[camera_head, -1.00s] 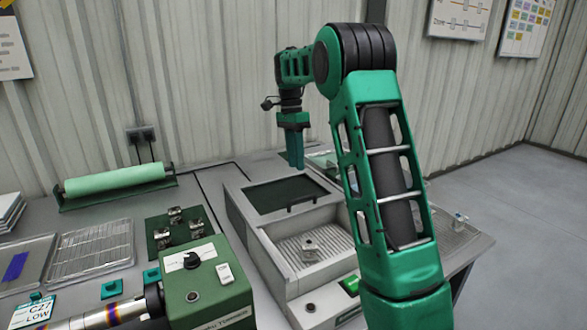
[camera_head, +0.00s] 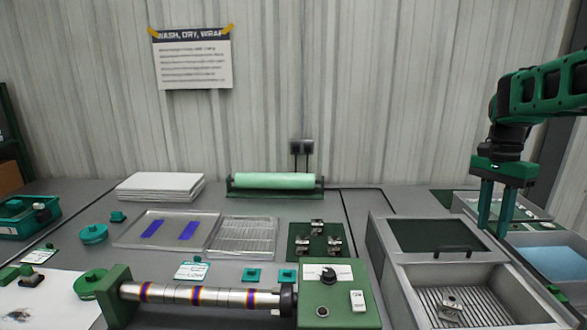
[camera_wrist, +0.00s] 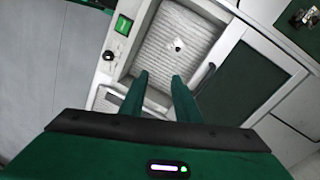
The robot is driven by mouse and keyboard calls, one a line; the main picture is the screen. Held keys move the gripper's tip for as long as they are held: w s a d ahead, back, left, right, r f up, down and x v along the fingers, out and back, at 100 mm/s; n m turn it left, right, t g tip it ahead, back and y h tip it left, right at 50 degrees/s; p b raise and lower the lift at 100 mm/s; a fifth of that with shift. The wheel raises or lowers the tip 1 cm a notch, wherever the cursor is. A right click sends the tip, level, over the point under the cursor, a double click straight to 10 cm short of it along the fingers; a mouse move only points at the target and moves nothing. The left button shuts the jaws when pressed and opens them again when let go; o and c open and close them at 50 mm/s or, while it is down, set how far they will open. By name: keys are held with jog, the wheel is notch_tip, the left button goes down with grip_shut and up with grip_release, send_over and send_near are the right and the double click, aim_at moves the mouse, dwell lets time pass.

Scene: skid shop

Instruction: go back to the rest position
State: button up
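My gripper (camera_head: 497,215) hangs at the right of the head view, pointing down, with its two green fingers apart and nothing between them. It is to the right of the grey wash unit's dark lid panel (camera_head: 433,237). In the wrist view my gripper (camera_wrist: 160,85) also shows its fingers spread and empty, with the ribbed basin beyond them. Most of my arm is outside the head view.
A small metal part (camera_head: 449,308) lies in the ribbed basin (camera_head: 497,312). A blue-filled tub (camera_head: 555,262) stands close to the right of my gripper. A green control box (camera_head: 337,300), metal roller (camera_head: 205,296), trays and a green roll (camera_head: 275,181) occupy the bench.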

jog(key=s+a+f+n, duration=0.2)
jog(key=s+f, duration=0.1)
jog(key=s, duration=0.6)
jog(key=s+a+f+n+t, duration=0.1)
jog(key=s+f+n, duration=0.2)
jog(key=s, duration=0.6)
jog(key=s+a+f+n, duration=0.2)
jog(key=s+f+n, duration=0.1)
jog(key=s, duration=0.7)
jog(key=shift+a+t, duration=0.3)
jog(key=shift+a, duration=0.05)
jog(key=shift+w+f, duration=0.25)
jog(key=shift+w, duration=0.4)
